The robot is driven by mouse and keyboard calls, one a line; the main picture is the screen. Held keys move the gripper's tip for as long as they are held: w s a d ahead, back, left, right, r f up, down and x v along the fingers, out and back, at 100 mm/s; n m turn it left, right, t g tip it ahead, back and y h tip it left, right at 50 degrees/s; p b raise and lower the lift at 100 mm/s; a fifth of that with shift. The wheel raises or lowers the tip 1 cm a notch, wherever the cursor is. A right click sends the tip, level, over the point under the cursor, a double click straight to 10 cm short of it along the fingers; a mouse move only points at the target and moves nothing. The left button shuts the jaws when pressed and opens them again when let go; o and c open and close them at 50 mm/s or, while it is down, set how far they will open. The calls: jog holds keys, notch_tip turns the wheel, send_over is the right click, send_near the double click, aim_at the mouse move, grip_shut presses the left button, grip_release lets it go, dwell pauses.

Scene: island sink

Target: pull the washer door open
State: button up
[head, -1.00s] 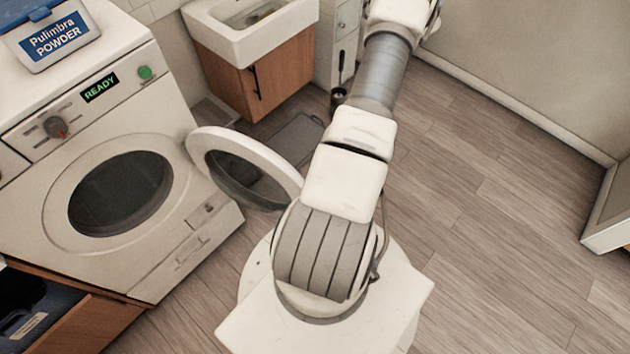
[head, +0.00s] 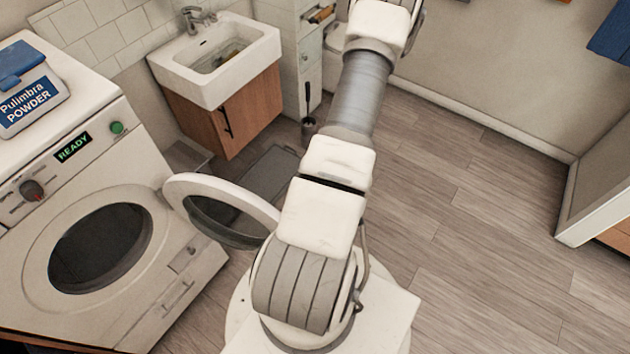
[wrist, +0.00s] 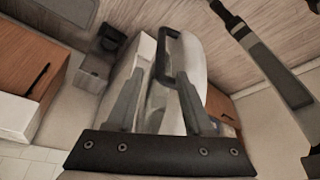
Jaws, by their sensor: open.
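The white washer (head: 155,165) stands at the left of the head view, its display reading READY. Its round door (head: 175,186), a white ring with dark glass, is swung well out from the front. The dark drum opening (head: 100,248) is uncovered. My arm hides the door's right edge. My gripper is outside the head view. In the wrist view my gripper (wrist: 158,85) has its two grey fingers spread apart. Beyond and between them are pale surfaces and a dark curved bar (wrist: 164,72); I cannot tell whether the bar belongs to the door or whether a finger touches it.
A white sink (head: 225,88) on a wooden cabinet (head: 250,112) stands behind the washer; the cabinet also shows in the wrist view (wrist: 45,60). A powder box (head: 30,105) sits on the washer. A grey mat (head: 268,170) lies before the cabinet. The wooden floor (head: 470,230) at right is clear.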

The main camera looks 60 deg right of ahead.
jog(key=p+v, duration=0.2)
jog(key=v, duration=0.7)
